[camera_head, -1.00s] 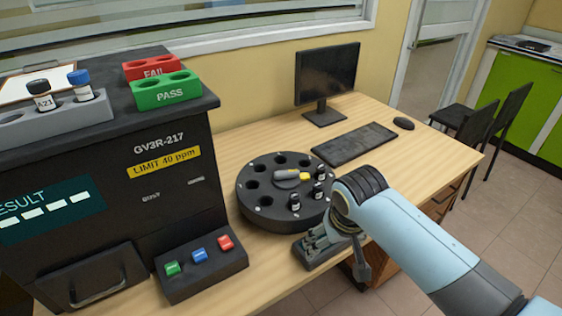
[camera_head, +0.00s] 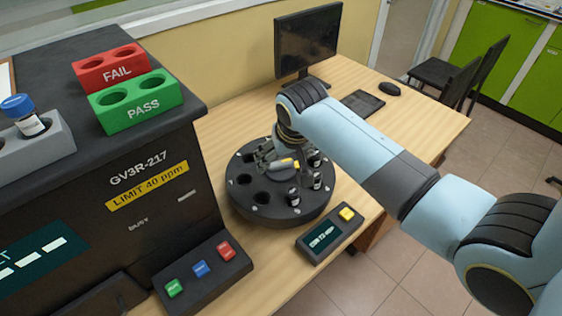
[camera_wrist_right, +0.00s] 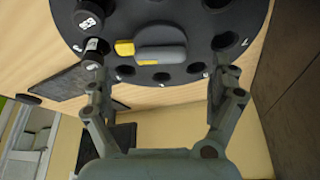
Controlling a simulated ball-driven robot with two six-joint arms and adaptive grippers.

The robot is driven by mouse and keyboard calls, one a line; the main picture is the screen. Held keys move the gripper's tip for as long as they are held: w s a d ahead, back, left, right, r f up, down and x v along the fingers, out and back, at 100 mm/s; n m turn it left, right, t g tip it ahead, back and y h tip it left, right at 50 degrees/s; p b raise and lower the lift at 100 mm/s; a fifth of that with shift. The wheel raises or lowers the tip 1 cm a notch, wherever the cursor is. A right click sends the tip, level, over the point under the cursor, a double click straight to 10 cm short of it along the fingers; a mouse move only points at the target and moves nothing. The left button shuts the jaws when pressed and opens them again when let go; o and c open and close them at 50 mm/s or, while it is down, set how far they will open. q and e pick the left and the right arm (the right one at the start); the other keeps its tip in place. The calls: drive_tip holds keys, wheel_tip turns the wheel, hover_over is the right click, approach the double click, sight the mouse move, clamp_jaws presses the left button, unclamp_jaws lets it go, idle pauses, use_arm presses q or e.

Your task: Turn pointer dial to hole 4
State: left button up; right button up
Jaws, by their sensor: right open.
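The round black carousel (camera_head: 248,208) stands on the desk with holes around its rim. Several dark-capped vials sit in its right-hand holes; one vial (camera_head: 293,194) stands at the front. The pointer dial (camera_head: 284,164) in the middle is a grey bar with a yellow tip, which points right in the head view. In the right wrist view the pointer dial (camera_wrist_right: 160,54) lies crosswise, yellow tip to the left. My right gripper (camera_head: 274,154) is over the carousel; in the wrist view its fingers (camera_wrist_right: 162,82) are wide apart, with nothing between them. The hole numbers are too small to read surely.
A small panel (camera_head: 328,235) with a display and yellow button stands before the carousel. The analyser (camera_head: 150,180) with its button box (camera_head: 203,270) is at the left. A monitor (camera_head: 308,40) and keyboard (camera_head: 362,103) are behind.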

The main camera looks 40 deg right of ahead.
sight(281, 165)
drive_tip(key=x, duration=0.4)
drive_tip(key=shift+w+f, duration=0.25)
drive_tip(key=shift+f, duration=0.15)
drive_tip(key=shift+c, duration=0.4)
drive_tip(key=c, duration=1.1)
use_arm(q)
drive_tip(key=shift+w+f, duration=0.2)
drive_tip(key=shift+w, duration=0.6)
drive_tip(key=shift+r, duration=0.2)
use_arm(e)
drive_tip(key=shift+r+m, duration=0.1)
drive_tip(key=shift+m, duration=0.2)
